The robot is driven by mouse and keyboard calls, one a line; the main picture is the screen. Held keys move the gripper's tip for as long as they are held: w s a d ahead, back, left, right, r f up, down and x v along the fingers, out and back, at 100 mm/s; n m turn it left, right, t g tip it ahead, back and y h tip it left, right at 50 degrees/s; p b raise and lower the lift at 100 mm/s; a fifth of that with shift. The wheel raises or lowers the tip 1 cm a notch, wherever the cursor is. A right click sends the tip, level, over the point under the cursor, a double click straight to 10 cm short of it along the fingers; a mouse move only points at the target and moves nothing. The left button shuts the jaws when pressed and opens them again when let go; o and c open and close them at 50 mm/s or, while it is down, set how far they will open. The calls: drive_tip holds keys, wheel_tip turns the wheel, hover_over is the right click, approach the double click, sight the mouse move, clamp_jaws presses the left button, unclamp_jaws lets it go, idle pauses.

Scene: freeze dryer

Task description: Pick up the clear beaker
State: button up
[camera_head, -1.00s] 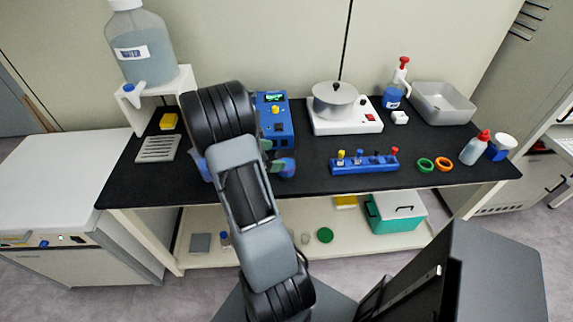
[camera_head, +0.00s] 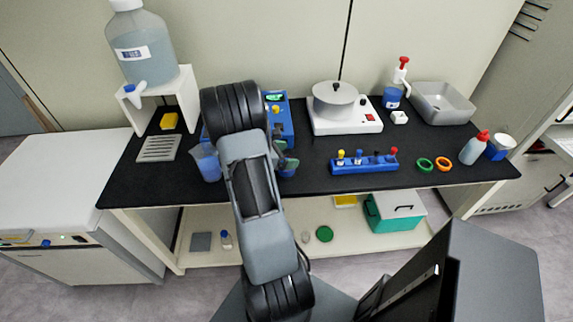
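A clear, bluish beaker (camera_head: 207,163) stands on the black bench top, just left of my arm's dark wrist. My arm reaches over the bench and covers the area right beside the beaker. Part of my gripper (camera_head: 286,164) shows to the right of the arm, dark with a bluish tip. The rest of the gripper is hidden behind the arm, so its opening and anything between its fingers cannot be seen.
A blue device (camera_head: 281,118) stands behind the arm. A hot plate (camera_head: 346,123) with a pot and a blue tube rack (camera_head: 364,164) are to the right. A grey slotted tray (camera_head: 158,148) and a white stand (camera_head: 187,90) with a large bottle are left.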

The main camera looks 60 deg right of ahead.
drive_tip(key=c, duration=0.8)
drive_tip(key=shift+c, duration=0.2)
drive_tip(key=shift+r, duration=0.2)
